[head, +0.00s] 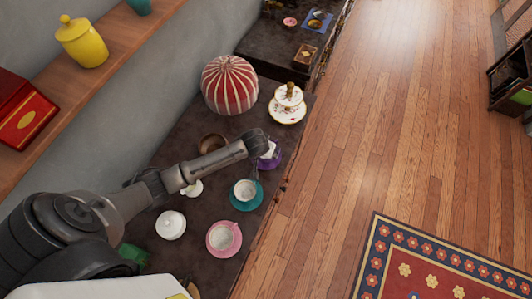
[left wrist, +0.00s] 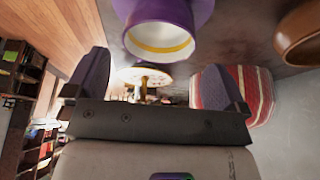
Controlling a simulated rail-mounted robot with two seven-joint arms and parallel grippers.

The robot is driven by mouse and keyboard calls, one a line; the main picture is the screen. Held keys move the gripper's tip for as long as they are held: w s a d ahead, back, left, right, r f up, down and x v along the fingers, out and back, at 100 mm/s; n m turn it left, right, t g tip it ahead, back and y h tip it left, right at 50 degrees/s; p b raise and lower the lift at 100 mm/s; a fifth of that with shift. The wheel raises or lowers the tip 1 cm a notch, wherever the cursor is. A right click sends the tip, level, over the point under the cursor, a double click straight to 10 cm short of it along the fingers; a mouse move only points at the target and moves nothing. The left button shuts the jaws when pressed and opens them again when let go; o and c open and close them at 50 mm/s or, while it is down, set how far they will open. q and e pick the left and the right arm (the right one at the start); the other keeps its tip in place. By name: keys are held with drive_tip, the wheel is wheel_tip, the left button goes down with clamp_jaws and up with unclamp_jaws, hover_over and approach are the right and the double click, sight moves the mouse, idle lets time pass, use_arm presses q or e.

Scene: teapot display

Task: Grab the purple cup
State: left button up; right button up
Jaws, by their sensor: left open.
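The purple cup (head: 270,161) stands near the right edge of the dark table, partly hidden by my left gripper (head: 263,150). In the left wrist view the purple cup (left wrist: 178,12) is at the top of the picture, its white inside with a yellow band facing the camera. My left gripper's fingers (left wrist: 153,70) are spread apart, one on each side, with nothing between them. The cup appears beyond the fingertips; I cannot tell whether they touch it. My right gripper is not in view.
A brown bowl (head: 212,143), a red-striped dome (head: 229,84) and a tiered white stand (head: 288,117) are close by. Open floor lies right.

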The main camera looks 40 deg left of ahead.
use_arm(q)
drive_tip(key=shift+b+x, duration=0.65)
drive_tip(key=shift+x, duration=2.15)
drive_tip(key=shift+w, duration=0.1)
drive_tip(key=shift+c, duration=0.2)
drive_tip(key=c, duration=0.6)
